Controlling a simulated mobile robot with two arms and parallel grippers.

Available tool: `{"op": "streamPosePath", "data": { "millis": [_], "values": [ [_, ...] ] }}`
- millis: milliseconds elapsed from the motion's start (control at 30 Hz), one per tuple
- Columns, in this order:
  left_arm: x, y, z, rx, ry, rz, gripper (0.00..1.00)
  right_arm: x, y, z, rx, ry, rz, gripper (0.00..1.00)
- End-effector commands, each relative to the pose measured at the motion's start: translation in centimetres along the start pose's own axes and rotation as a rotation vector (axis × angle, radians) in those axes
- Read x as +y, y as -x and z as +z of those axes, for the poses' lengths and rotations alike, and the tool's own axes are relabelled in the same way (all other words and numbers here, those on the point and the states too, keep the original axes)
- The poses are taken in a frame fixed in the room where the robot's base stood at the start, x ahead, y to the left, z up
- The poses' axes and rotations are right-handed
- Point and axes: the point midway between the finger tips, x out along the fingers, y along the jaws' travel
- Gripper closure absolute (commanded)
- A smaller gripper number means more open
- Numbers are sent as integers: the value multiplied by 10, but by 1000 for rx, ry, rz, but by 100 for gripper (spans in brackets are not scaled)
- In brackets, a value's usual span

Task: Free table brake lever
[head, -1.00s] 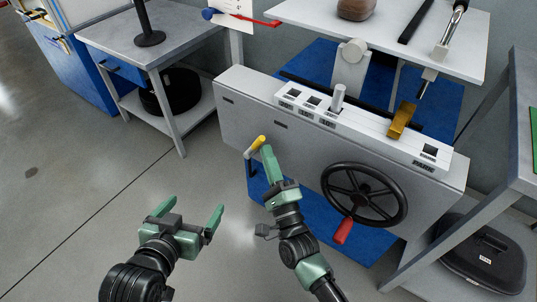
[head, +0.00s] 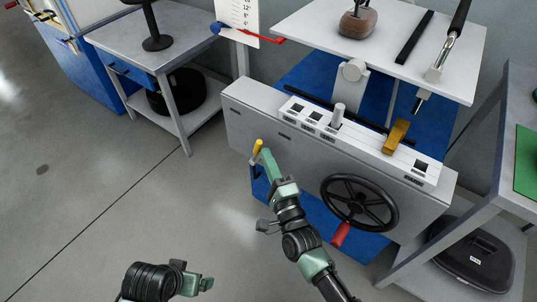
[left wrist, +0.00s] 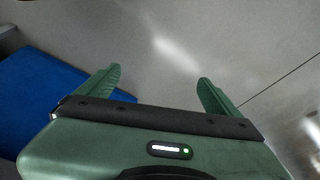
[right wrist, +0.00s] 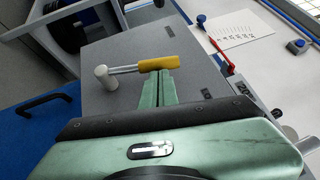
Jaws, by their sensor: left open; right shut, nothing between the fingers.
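The lever with a yellow grip (head: 258,147) is on the left part of the front of the grey table base (head: 245,112). In the right wrist view its yellow grip (right wrist: 158,63) sits on a metal rod running to a pale round pivot. My right gripper (head: 267,155) is shut and empty, with its fingertips (right wrist: 160,76) right at the grip's lower side; I cannot tell whether they touch. My left gripper (head: 205,279) is low in the head view, away from the lever. It is open and empty in the left wrist view (left wrist: 159,76), above bare floor.
A black handwheel (head: 360,203) with a red knob stands out from the front, right of my right arm. A white tabletop (head: 385,45) overhangs the base. Side tables stand left (head: 180,45) and right (head: 455,200). The floor at left is clear.

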Motion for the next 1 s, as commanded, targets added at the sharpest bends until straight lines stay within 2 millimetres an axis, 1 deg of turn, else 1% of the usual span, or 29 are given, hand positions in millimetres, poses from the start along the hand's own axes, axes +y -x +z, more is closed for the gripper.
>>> {"op": "streamPosePath", "data": {
  "millis": [33,200,400,500,700,800,1000],
  "values": [
    [1,-9,2,-10,-1,1,6,-4,-1,0,1,6,10,100],
    [3,-47,14,-30,-4,5,6,-7,-3,1,2,32,48,100],
    [5,-84,32,-51,-8,8,6,-9,-5,3,2,63,96,100],
    [6,-99,42,-59,-10,9,6,-10,-7,4,1,63,97,100],
    [7,-122,62,-75,-13,11,6,-12,-10,6,1,65,94,100],
    [8,-130,70,-80,-14,12,6,-12,-13,8,1,63,95,100],
    [8,-140,81,-87,-16,13,6,-14,-21,13,0,63,93,100]
  ]
}}
